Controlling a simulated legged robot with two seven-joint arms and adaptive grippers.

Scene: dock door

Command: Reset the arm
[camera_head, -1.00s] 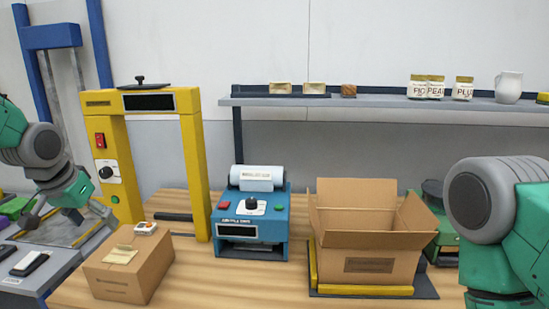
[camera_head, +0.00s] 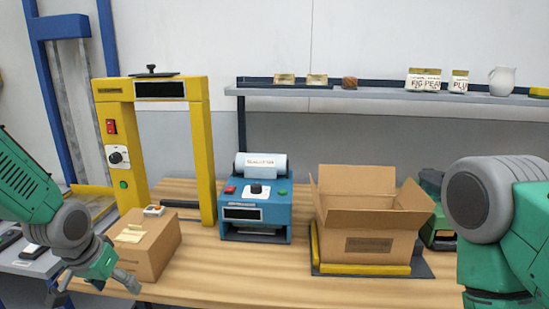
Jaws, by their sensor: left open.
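My left arm comes in from the left with a green forearm and a grey wrist. Its gripper (camera_head: 97,288) is open and empty, low at the left, just in front of the closed cardboard box (camera_head: 148,252) near the table's front left. I cannot tell whether it touches the box. My right arm shows at the right edge as a green and grey part, folded upward. The right gripper is out of view.
The wooden table (camera_head: 220,283) holds a yellow frame machine (camera_head: 203,165), a blue label printer (camera_head: 257,213) and an open cardboard box (camera_head: 368,245) on a dark and yellow stand. A shelf (camera_head: 390,93) with jars and a white jug (camera_head: 502,81) runs behind. The table's front middle is clear.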

